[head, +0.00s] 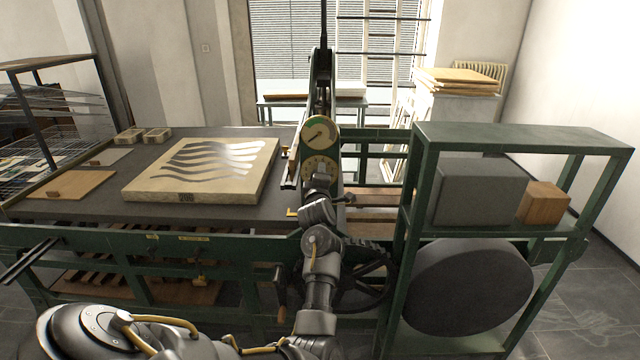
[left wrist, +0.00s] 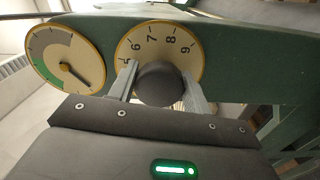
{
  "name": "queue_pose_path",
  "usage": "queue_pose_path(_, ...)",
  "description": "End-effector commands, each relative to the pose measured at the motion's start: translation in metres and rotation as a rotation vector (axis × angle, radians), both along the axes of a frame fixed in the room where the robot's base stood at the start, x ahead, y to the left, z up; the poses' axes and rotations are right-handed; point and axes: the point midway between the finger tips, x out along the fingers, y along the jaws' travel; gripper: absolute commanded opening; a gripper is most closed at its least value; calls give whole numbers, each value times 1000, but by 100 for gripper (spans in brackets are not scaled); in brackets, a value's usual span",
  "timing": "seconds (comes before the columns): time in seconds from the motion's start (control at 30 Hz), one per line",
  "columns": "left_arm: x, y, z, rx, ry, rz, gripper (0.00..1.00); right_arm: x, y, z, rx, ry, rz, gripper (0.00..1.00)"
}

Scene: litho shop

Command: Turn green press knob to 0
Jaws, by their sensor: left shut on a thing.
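The green press (head: 333,150) has an upright green head with two round cream dials. The lower number dial (head: 314,166) also shows in the left wrist view (left wrist: 152,44), with the digits 5 to 9 visible. The dark round knob (left wrist: 165,88) sits at its centre. My left gripper (left wrist: 160,76) has one finger on each side of the knob and is shut on it. In the head view my left gripper (head: 320,184) covers the knob and the dial's lower part. The knob's setting and the 0 are hidden. My right gripper is not in view.
A gauge (head: 319,132) with a green sector and a needle sits above the number dial. A pale stone (head: 150,186) with a wavy print lies on the press bed. A green shelf frame (head: 520,137) with grey and wooden blocks stands at the right.

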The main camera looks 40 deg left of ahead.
Motion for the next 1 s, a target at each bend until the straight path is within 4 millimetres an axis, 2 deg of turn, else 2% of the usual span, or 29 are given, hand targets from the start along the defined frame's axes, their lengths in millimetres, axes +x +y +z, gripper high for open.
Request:
queue_pose_path(0.33, 0, 0, -1, -121, -92, 1, 26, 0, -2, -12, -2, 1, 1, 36)
queue_pose_path(0.7, 0, 0, 1, -147, -112, 1, 26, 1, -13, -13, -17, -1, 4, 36)
queue_pose_path(0.93, 0, 0, 1, -147, -112, 1, 26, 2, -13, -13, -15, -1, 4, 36)
queue_pose_path(0.97, 0, 0, 1, -147, -112, 1, 52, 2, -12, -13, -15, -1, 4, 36)
queue_pose_path(1.0, 0, 0, 1, -146, -111, 1, 57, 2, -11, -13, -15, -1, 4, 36)
